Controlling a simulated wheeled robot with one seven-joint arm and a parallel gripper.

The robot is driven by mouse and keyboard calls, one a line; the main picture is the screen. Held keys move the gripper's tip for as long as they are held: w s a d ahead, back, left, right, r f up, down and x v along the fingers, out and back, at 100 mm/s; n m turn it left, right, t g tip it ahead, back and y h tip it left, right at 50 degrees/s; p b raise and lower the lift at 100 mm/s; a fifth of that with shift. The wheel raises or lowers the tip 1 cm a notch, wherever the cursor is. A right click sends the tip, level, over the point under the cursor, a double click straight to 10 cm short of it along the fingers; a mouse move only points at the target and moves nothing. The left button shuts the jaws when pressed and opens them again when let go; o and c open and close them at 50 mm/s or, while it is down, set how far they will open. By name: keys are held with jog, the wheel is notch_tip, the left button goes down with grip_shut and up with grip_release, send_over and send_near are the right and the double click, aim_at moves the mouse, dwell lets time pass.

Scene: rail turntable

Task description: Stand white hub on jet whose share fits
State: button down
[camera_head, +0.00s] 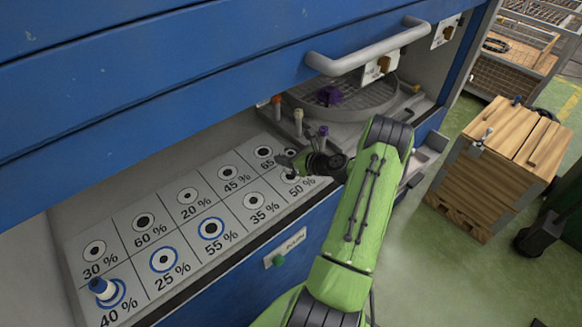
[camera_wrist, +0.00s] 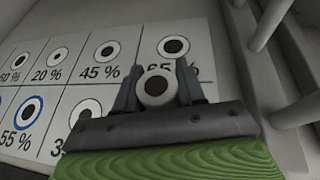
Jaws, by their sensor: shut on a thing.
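In the wrist view my gripper (camera_wrist: 157,78) is shut on the white hub (camera_wrist: 157,99), a round white piece with a dark centre seen end-on. In the head view my gripper (camera_head: 287,160) is over the right end of the white board (camera_head: 118,218), near the 65 % and 50 % cells; I cannot make out the hub there. The board has two rows of cells with black discs of different sizes in white rings and printed percentages. The 40 %, 25 % and 55 % cells have blue rings. A white piece with a blue band (camera_head: 103,289) stands on the 40 % cell.
A round grey turntable (camera_head: 375,97) with a purple part (camera_head: 329,95) lies behind my gripper. Short posts with orange (camera_head: 276,104) and purple (camera_head: 323,131) tops stand beside it. A blue front with a grey handle (camera_head: 365,52) overhangs the board. A wooden crate (camera_head: 500,165) stands right.

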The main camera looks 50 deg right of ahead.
notch_tip(320, 180, down, 4)
jog(key=shift+a+r+b, duration=0.1)
jog(key=shift+b, duration=0.25)
jog(key=c, duration=0.7)
grip_release()
